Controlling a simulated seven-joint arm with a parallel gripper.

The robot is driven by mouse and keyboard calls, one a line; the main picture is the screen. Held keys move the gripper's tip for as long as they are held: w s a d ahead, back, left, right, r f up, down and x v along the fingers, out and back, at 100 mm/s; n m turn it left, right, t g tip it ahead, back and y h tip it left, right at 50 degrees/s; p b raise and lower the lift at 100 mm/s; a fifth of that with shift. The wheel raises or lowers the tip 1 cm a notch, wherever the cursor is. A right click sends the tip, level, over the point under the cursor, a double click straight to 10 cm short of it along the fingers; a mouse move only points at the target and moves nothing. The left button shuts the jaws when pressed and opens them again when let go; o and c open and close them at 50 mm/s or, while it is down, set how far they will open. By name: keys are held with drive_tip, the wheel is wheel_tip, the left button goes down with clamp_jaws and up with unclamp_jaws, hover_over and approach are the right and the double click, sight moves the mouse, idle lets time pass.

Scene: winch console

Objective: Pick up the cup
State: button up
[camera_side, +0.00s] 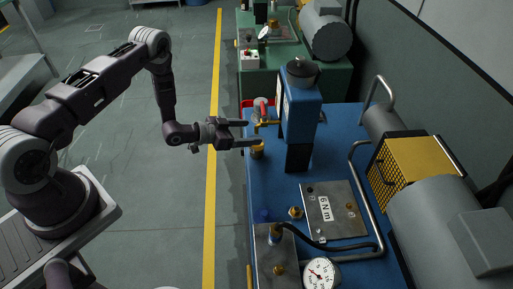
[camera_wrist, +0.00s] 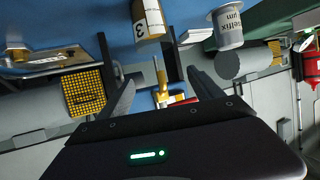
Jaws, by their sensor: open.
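A white cup-like container (camera_wrist: 229,26) with printed lettering and a grey end shows at the upper right in the wrist view. I cannot pick it out surely in the side view. My gripper (camera_side: 249,132) is open and empty at the left edge of the blue console, its fingers pointing right toward the blue upright block. In the wrist view, the two fingers of my gripper (camera_wrist: 156,76) stand apart, with the container above and to the right of them, untouched. A brass fitting with a red handle (camera_wrist: 167,97) shows between the fingers.
The blue upright block (camera_side: 300,110) stands just right of my fingers. A metal plate marked 6 Nm (camera_side: 333,210), a gauge (camera_side: 321,274) and a bent pipe crowd the console. A yellow grille box (camera_side: 420,165) is at right. Open floor (camera_side: 150,220) lies left.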

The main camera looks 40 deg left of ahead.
sight(263, 146)
drive_tip(key=f, duration=0.7)
drive_tip(key=shift+w+d, duration=0.15)
drive_tip(key=shift+w, duration=0.1)
drive_tip(key=x, duration=0.6)
drive_tip(key=shift+w+f, duration=0.2)
drive_tip(key=shift+f, duration=0.2)
clamp_jaws()
drive_tip(key=shift+r, duration=0.1)
